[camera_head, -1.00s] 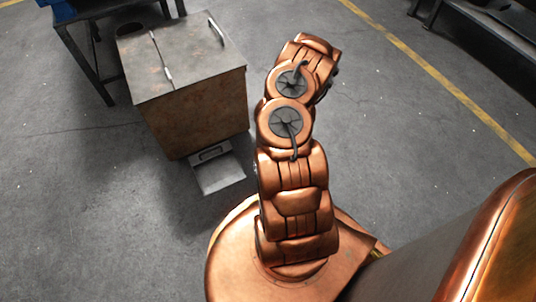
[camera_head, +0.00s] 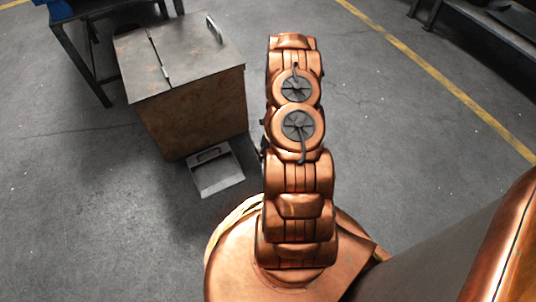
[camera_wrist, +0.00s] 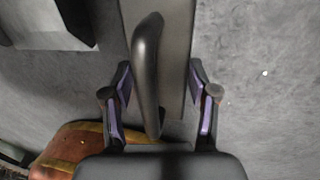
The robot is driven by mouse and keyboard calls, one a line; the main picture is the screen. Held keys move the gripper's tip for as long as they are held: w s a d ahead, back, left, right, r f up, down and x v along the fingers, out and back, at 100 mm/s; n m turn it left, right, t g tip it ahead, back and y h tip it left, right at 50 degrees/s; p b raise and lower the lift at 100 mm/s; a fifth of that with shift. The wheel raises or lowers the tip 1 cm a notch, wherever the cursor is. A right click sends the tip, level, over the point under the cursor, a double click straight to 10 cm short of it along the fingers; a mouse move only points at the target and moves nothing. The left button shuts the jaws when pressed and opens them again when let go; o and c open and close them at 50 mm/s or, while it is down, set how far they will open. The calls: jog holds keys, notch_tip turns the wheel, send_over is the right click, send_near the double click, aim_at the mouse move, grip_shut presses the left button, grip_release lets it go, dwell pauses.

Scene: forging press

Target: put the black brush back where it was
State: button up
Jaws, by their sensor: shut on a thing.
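The black brush (camera_wrist: 148,75) is in the wrist view, a long dark grey body with a curved black handle on it. It lies between the two purple-padded fingers of my gripper (camera_wrist: 160,85), which is shut on it at its sides. The floor shows beyond it. The far end of the brush runs out of the top of the picture.
A rusty metal bin (camera_head: 195,110) with a grey lid stands left of my arm. A grey pan (camera_head: 217,172) lies on the floor at its foot. A dark table frame (camera_head: 82,50) is at the upper left, and a dark bench (camera_head: 490,28) at the upper right. Floor right of my arm is clear.

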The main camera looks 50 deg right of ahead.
jog(key=shift+w+d+f+b, duration=0.15)
jog(key=shift+w+d+b, duration=0.3)
jog(key=shift+w+d, duration=0.7)
jog(key=shift+w+d+f, duration=0.15)
notch_tip(320, 180, down, 3)
jog(key=shift+f+b, duration=0.15)
jog(key=shift+b, duration=1.05)
jog(key=o, duration=1.2)
